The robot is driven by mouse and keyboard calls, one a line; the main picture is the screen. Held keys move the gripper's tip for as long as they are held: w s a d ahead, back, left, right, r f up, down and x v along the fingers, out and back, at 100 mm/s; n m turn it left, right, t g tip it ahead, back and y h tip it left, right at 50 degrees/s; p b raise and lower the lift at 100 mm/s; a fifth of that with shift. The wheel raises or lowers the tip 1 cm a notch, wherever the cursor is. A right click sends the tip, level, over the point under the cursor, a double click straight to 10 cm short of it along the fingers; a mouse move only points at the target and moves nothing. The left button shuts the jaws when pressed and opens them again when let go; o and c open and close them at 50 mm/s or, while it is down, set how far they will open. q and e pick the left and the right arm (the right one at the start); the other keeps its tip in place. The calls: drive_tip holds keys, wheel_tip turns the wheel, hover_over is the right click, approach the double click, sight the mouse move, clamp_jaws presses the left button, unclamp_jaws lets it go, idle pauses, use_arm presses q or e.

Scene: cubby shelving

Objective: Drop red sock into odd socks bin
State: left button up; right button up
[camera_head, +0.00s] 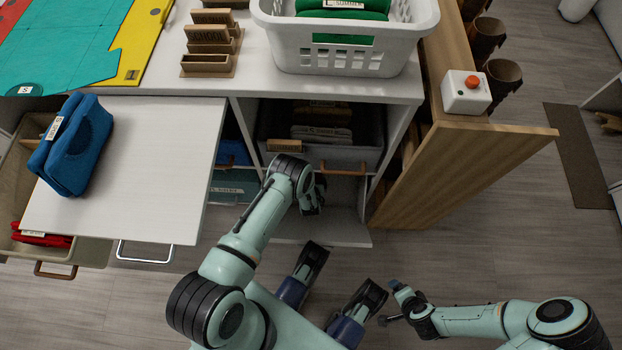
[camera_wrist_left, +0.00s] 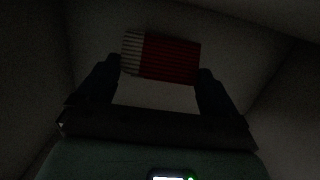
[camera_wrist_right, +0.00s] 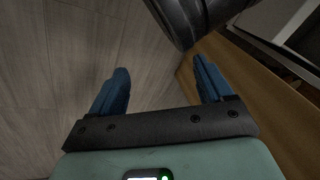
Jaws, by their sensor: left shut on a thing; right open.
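The red sock (camera_wrist_left: 170,58), with a pale ribbed band at its left end, shows between the fingers of my left gripper (camera_wrist_left: 158,67) in the dark left wrist view. That gripper is shut on it. In the head view my left arm reaches to the front of the middle cubby, and its fingers and the sock are hidden there. My right gripper (camera_wrist_right: 160,85) is open and empty over the floor. I cannot read which bin is the odd socks bin. A fabric bin (camera_head: 92,252) at the far left holds something red (camera_head: 42,238).
A blue folded garment (camera_head: 75,145) lies on a white pull-out board (camera_head: 140,175). A bin (camera_head: 330,154) with dark folded items sits in the middle cubby. A white basket (camera_head: 345,60) stands on top. A wooden panel (camera_head: 470,165) with a red-button box (camera_head: 466,95) stands at right.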

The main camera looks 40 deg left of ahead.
use_arm(q)
drive_tip(key=shift+f+b, duration=0.4)
drive_tip(key=shift+f, duration=0.05)
use_arm(e)
drive_tip(key=shift+s+d+f+g, duration=0.15)
drive_tip(key=shift+s+f+g, duration=0.15)
drive_tip(key=shift+s+f, duration=0.45)
drive_tip(key=shift+s, duration=0.1)
use_arm(q)
drive_tip(key=o, duration=0.9)
drive_tip(key=shift+c, duration=0.2)
drive_tip(key=p+v, duration=0.4)
drive_tip(key=v, duration=0.4)
drive_tip(key=shift+r, duration=0.4)
use_arm(e)
wheel_tip(320, 180, up, 6)
drive_tip(key=s+a, duration=0.1)
drive_tip(key=a, duration=0.1)
drive_tip(key=shift+s+a+f+y, duration=0.25)
drive_tip(key=shift+s+a+y, duration=0.05)
drive_tip(key=shift+a, duration=0.05)
use_arm(q)
drive_tip(key=shift+w+a, duration=0.1)
drive_tip(key=shift+w, duration=0.05)
